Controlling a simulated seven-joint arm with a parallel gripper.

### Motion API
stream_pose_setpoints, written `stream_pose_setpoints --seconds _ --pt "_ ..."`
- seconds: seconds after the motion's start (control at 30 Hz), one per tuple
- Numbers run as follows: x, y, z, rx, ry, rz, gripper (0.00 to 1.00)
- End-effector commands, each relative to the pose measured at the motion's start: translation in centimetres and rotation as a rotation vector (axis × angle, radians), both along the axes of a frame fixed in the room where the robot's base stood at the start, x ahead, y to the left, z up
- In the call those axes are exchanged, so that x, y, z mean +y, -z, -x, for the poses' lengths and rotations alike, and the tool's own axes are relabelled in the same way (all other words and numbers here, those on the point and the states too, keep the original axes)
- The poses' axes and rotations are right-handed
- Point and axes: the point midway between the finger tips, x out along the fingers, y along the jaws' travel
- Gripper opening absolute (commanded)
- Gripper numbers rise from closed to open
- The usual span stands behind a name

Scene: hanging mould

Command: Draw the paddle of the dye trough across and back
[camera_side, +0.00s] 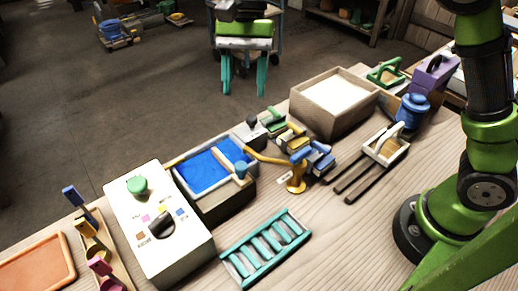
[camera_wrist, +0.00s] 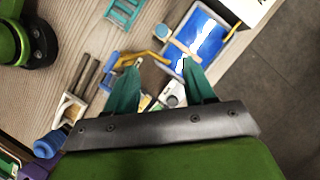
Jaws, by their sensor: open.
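The dye trough (camera_side: 222,207) is a dark open box filled with blue dye, in the middle of the bench in the side view. It also shows in the wrist view (camera_wrist: 222,45), beyond the fingertips. The paddle (camera_side: 236,176) looks like a pale wooden bar across the trough's right part, with a blue knob on or beside it. It also shows in the wrist view (camera_wrist: 184,48), partly near the right finger. My gripper (camera_side: 244,92) is open and empty, high behind the bench in the side view; its teal fingers (camera_wrist: 159,66) are spread in the wrist view.
A yellow lever on a brass stand (camera_side: 296,180) is right of the trough. A white control box (camera_side: 160,235) stands close on its left. A teal rack (camera_side: 265,247) lies in front. Brushes and blocks (camera_side: 300,143) crowd the right, before a wooden sand box (camera_side: 325,118).

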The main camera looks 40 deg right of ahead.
Motion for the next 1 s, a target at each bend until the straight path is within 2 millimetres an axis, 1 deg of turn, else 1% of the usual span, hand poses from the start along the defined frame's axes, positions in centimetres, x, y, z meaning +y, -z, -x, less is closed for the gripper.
stream_pose_setpoints --seconds 0.1,0.2,0.43,0.53,0.63,0.77,0.87,1.0 --pt "-0.3 -0.9 -0.3 -0.002 -0.001 0.000 0.54" --pt "-0.4 -1.2 -0.3 0.000 0.001 0.000 0.54" --pt "-0.4 -1.2 -0.4 0.001 0.001 0.001 0.54" --pt "0.3 -1.2 -0.3 0.001 -0.005 -0.002 0.54" --pt "0.3 -0.9 -0.2 0.001 -0.003 -0.002 0.54" --pt "0.6 0.3 0.2 0.003 -0.004 -0.001 0.54" --pt "1.1 2.0 0.7 0.005 -0.004 -0.001 0.54" --pt "1.9 4.9 1.5 0.005 -0.005 0.000 0.54"
